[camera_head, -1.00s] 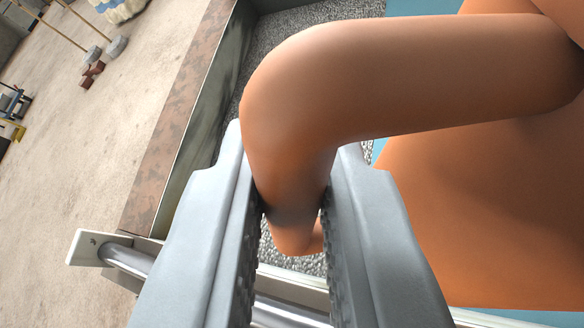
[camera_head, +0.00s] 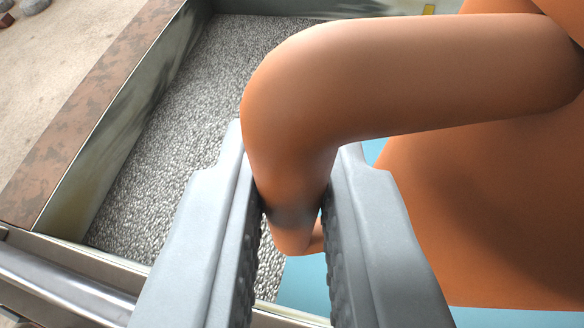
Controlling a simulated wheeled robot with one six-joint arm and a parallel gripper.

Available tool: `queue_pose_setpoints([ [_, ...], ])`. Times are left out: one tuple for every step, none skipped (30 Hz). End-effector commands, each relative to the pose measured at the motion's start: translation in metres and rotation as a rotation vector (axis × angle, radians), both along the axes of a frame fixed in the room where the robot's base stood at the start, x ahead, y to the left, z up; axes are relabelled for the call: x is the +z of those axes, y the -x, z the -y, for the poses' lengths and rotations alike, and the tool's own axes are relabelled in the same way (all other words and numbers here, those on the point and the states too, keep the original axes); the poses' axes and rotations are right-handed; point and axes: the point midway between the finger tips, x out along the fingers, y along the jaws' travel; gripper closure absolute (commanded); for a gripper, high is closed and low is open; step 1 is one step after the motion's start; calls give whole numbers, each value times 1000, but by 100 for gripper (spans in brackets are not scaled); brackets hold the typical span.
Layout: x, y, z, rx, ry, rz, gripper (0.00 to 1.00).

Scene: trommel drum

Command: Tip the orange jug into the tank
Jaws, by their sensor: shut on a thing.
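The orange jug (camera_head: 470,210) fills the right side of the view, cut off by the frame edge. Its mouth and contents are not in view. My gripper (camera_head: 293,150) is shut on the jug's thick curved handle (camera_head: 340,85), one finger on each side. A metal-walled trough (camera_head: 172,85) lies below and behind the handle. It has a grey pebbly bed (camera_head: 180,145) and may be the tank; I cannot tell for sure. A flat light blue area (camera_head: 305,285) shows below and beside the jug.
A rusty brown ledge (camera_head: 95,100) runs along the trough's left wall. A metal rail (camera_head: 60,285) crosses the lower left. Pale concrete floor (camera_head: 50,75) lies beyond the ledge, with grey stone-like lumps at the top left corner.

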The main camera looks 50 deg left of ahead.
Motion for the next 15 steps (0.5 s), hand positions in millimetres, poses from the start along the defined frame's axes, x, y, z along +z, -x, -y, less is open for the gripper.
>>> queue_pose_setpoints([
  [-1,0,0,1,11,17,100],
  [-1,-1,0,1,18,28,100],
  [-1,-1,1,0,27,41,100],
  [-1,-1,1,1,32,50,100],
  [-1,-2,1,0,37,58,100],
  [-1,-2,1,1,43,65,100],
  [-1,-2,1,1,46,69,100],
  [-1,-2,1,0,48,72,100],
  [-1,-2,1,0,49,74,100],
  [-1,-2,1,0,49,75,100],
  [-1,-2,1,0,49,75,100],
  [-1,-2,1,0,49,75,100],
  [-1,-2,1,0,50,74,100],
  [-1,-2,1,0,50,74,100],
  [-1,-2,1,0,50,74,100],
])
